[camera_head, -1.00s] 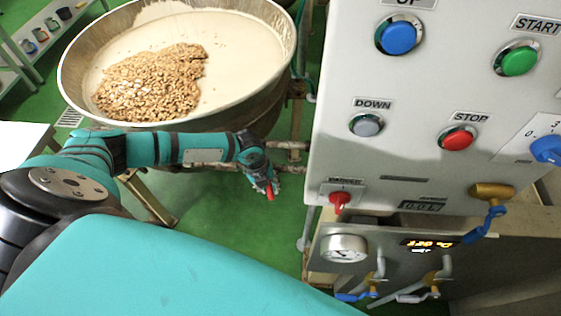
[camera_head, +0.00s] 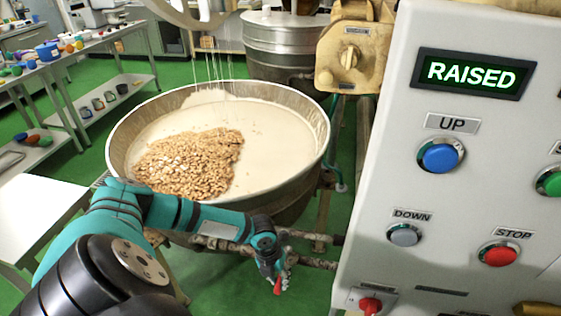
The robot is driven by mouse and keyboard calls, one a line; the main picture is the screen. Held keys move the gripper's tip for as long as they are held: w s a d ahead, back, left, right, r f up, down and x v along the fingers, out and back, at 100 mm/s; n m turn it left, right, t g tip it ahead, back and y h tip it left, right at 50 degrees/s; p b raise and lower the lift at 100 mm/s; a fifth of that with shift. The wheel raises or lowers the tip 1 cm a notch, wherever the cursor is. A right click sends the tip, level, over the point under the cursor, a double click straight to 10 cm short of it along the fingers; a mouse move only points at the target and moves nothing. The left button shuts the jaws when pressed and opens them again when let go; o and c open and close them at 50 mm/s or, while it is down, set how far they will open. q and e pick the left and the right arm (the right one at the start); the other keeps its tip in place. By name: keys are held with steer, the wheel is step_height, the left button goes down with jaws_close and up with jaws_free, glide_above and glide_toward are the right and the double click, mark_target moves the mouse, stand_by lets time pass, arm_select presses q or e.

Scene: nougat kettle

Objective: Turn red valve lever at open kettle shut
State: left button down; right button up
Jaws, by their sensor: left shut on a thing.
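The open kettle (camera_head: 318,128) is a wide metal bowl left of centre, full of pale cream mass with a heap of nuts. Pipes run below its rim. The red valve lever (camera_head: 278,286) shows as a small red piece below the kettle, pointing down. My left gripper (camera_head: 273,272) is shut on it, with the arm reaching in front of the kettle's near side. The gripper hides most of the lever and the valve. My right gripper is out of view.
A control panel (camera_head: 400,150) with a "RAISED" display, blue, grey and red buttons and a red switch (camera_head: 370,305) stands at the right. A closed metal kettle (camera_head: 285,45) is behind. A white table (camera_head: 40,215) and shelves stand at the left. Green floor lies between.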

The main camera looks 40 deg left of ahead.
arm_select(q)
steer(key=c, duration=1.2)
jaws_free()
steer(key=v, duration=1.2)
steer(key=shift+s, duration=0.1)
